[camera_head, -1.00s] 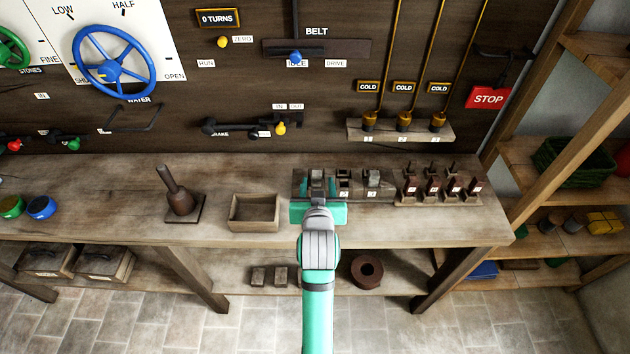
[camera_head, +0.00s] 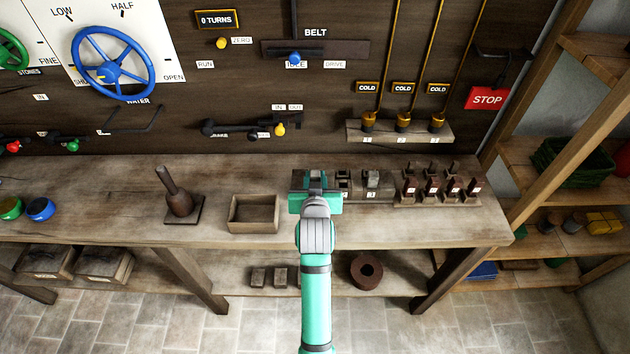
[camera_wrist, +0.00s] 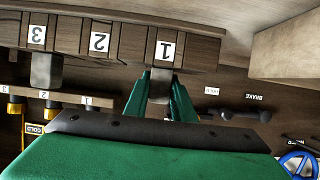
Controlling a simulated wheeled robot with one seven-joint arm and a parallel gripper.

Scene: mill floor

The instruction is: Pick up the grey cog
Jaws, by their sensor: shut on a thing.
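The grey cog (camera_wrist: 162,76) shows as a small grey block at the slot labelled 1 of the dark wooden block (camera_wrist: 130,45) in the wrist view. My gripper (camera_wrist: 160,90) has its green fingers on both sides of it and is shut on it. In the head view my gripper (camera_head: 316,185) is over the left end of the block on the bench and hides most of the cog. Another grey piece (camera_wrist: 46,70) stands at slot 3; it also shows in the head view (camera_head: 372,179).
Right of the block is a rack (camera_head: 437,200) of several dark red-brown pieces. Left are an open wooden box (camera_head: 254,227) and a bell-shaped tool (camera_head: 179,200). The wall behind carries levers. Bare bench (camera_head: 380,230) lies in front of the rack.

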